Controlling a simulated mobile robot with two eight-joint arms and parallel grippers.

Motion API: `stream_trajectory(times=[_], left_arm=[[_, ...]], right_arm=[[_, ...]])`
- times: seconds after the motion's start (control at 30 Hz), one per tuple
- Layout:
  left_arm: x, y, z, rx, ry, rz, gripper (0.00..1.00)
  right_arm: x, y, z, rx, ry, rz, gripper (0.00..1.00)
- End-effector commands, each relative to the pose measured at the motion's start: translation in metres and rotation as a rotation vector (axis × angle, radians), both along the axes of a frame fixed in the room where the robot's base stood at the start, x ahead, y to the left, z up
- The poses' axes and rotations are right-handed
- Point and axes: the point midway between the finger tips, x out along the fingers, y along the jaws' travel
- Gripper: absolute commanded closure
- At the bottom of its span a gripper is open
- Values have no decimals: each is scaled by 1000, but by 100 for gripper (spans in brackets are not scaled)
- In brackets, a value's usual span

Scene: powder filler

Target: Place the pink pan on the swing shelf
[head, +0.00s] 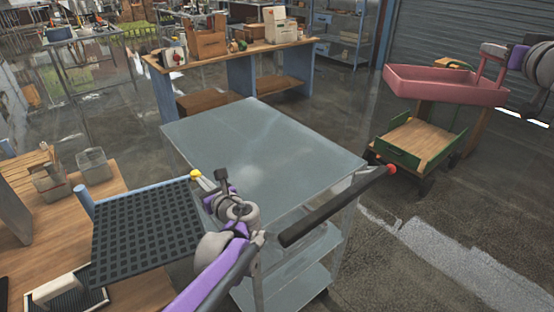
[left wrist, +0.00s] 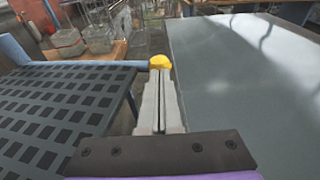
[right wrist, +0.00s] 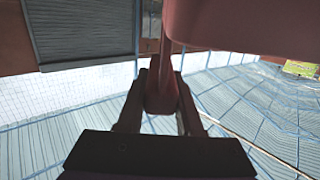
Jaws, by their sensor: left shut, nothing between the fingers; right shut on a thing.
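The pink pan (head: 440,86) is a shallow tray, held in the air at the right above a green cart. My right gripper (head: 497,50) is shut on its upright handle; the right wrist view shows the fingers (right wrist: 160,100) around it and the pan's underside (right wrist: 250,25) above. The swing shelf appears to be the dark perforated panel (head: 148,235) at lower left, with a blue bar (head: 140,189) along its far edge ending in a yellow knob (head: 195,174). My left gripper (head: 203,182) is shut and empty, its tips close to the knob (left wrist: 160,62); contact is unclear.
A grey metal table (head: 265,150) stands in the middle, its top clear. A dark bar with a red end (head: 335,206) crosses its right side. The green-sided cart (head: 420,140) stands under the pan. A wooden table (head: 100,175) with clear containers is at left.

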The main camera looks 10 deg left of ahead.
Motion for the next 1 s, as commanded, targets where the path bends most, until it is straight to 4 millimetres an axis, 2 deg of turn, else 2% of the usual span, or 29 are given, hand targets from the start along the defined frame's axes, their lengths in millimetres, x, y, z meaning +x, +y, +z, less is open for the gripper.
stream_trajectory(times=[0.53,0.8,1.0], left_arm=[[8,7,-1,0,0,13,100],[44,29,-1,-1,1,148,100],[60,44,-1,0,0,227,100]], right_arm=[[0,0,0,1,0,0,100],[0,0,1,1,0,0,100],[0,0,3,1,-1,0,100]])
